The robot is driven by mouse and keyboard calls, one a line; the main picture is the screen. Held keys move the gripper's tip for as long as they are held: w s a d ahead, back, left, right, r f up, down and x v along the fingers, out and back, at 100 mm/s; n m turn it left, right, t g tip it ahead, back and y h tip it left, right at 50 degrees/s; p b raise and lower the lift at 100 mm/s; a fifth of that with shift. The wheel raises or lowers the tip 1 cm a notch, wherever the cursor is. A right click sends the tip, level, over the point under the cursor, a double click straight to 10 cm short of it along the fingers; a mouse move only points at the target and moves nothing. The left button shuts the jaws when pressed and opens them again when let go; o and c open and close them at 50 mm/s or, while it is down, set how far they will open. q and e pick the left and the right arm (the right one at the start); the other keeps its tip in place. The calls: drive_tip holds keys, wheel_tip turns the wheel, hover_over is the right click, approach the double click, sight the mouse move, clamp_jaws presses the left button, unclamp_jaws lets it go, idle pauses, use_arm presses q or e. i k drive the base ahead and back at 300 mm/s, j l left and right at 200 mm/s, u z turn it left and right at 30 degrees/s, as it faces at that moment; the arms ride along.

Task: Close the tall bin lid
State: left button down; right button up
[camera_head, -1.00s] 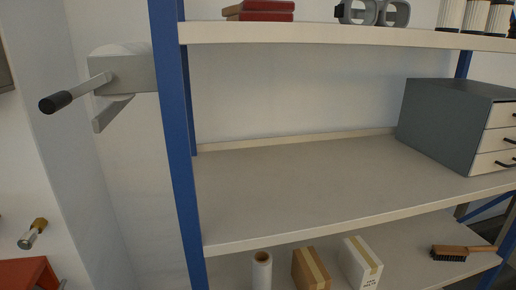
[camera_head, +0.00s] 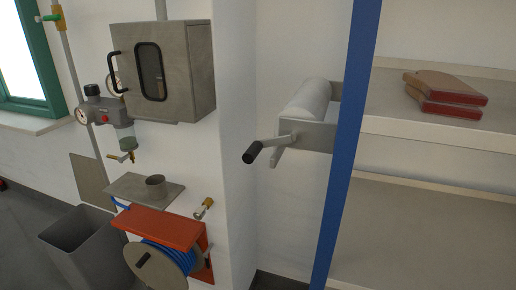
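A tall dark grey bin (camera_head: 97,265) stands on the floor at the lower left of the head view. Its top is open and its inside shows dark. A flat grey-brown panel (camera_head: 94,181) stands upright behind the bin, against the wall; it looks like the raised lid, but I cannot make out a hinge. The bin's lower part is cut off by the picture's bottom edge. Neither of my grippers is in view.
Right of the bin is an orange hose-reel bracket (camera_head: 150,222) with a blue hose. A metal plate with a short cup (camera_head: 155,187) sits above it. A grey wall cabinet (camera_head: 180,75), a crank-handled roll holder (camera_head: 305,130) and a blue-post shelf (camera_head: 345,150) are farther up and right.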

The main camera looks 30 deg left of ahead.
sight(90, 183)
drive_tip(key=j+u, duration=0.15)
drive_tip(key=u, duration=2.3)
drive_tip(key=i+j+z, duration=0.35)
drive_tip(key=i+j, duration=1.55)
drive_tip(key=j, duration=0.15)
